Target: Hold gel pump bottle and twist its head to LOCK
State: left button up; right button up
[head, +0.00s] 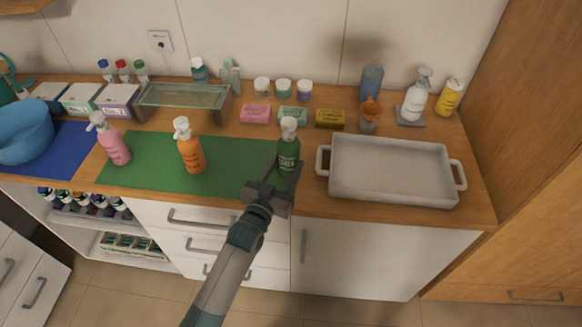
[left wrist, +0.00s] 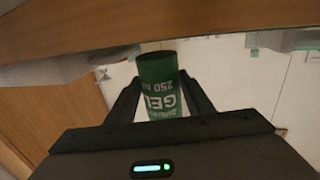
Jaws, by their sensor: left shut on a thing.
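The gel pump bottle (head: 289,150) is green with a white pump head (head: 289,126) and stands upright at the right end of the green mat (head: 230,158). My left gripper (head: 276,178) is shut on its body from the front. In the left wrist view the green bottle (left wrist: 158,84), with "GEL" and "250" on its label, sits between the two fingers (left wrist: 158,98). The pump head is out of that view. Which way the nozzle is set I cannot tell. My right gripper is not in view.
An orange pump bottle (head: 189,150) and a pink pump bottle (head: 114,142) stand to the left on the mat. A white tray (head: 392,202) lies close to the right. Small soap boxes (head: 293,117) and jars (head: 283,89) stand behind.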

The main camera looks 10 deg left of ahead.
pick_arm(q)
jog(key=shift+w+a+f+b, duration=0.3)
jog(key=shift+a+f+b, duration=0.05)
jog(key=shift+a+f, duration=0.15)
jog(key=shift+w+a+f+b, duration=0.3)
jog(key=shift+a+f+b, duration=0.05)
jog(key=shift+a+f, duration=0.15)
jog(key=shift+f, duration=0.15)
dwell(0.4)
